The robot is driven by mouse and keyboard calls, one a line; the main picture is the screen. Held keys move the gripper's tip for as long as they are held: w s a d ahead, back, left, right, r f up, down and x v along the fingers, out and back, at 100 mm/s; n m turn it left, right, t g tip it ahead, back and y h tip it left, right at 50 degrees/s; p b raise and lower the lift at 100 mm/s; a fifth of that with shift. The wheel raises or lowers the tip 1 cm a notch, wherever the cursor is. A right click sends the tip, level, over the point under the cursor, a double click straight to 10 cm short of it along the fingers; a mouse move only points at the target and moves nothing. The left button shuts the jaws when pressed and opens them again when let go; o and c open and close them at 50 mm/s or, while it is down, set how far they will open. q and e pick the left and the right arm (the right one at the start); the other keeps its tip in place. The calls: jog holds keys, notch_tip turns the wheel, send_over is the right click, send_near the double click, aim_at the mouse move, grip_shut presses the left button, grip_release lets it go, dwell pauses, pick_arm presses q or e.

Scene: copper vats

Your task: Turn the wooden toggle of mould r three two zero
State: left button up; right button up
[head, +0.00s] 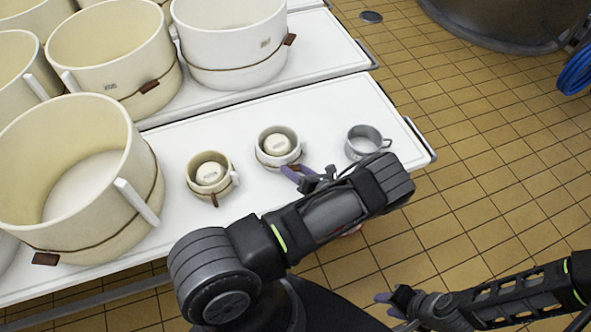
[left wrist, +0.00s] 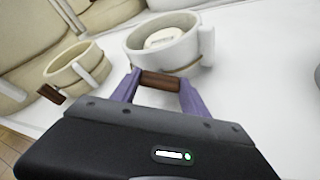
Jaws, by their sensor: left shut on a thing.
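A small pale mould (head: 268,160) with a strap and a white block inside stands on the white table. It also shows in the left wrist view (left wrist: 150,55). In that view my left gripper (left wrist: 160,85) is shut on its brown wooden toggle (left wrist: 161,80), with one purple finger at each end. In the head view my left gripper (head: 300,176) is at the mould's front right, and the toggle is hidden. A similar cream mould (head: 205,190) stands to the left, its toggle (head: 214,200) free. I can read no mould number. My right gripper (head: 388,304) is open and empty, off the table.
A metal cup (head: 361,148) stands to the right on the table (head: 330,100). A large cream mould (head: 110,245) stands at the left. Several more large moulds, one of them white (head: 235,55), stand on the table behind. Tiled floor (head: 480,180) lies to the right.

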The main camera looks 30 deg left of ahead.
pick_arm(q)
jog(key=shift+c, duration=0.3)
jog(key=n+t+h, duration=0.1)
jog(key=n, duration=0.1)
jog(key=shift+s+r+n+t+p, duration=0.1)
jog(key=shift+n+t+p, duration=0.3)
jog(key=shift+n+t+h, duration=0.3)
jog(key=shift+n, duration=0.3)
jog(key=o, duration=1.1)
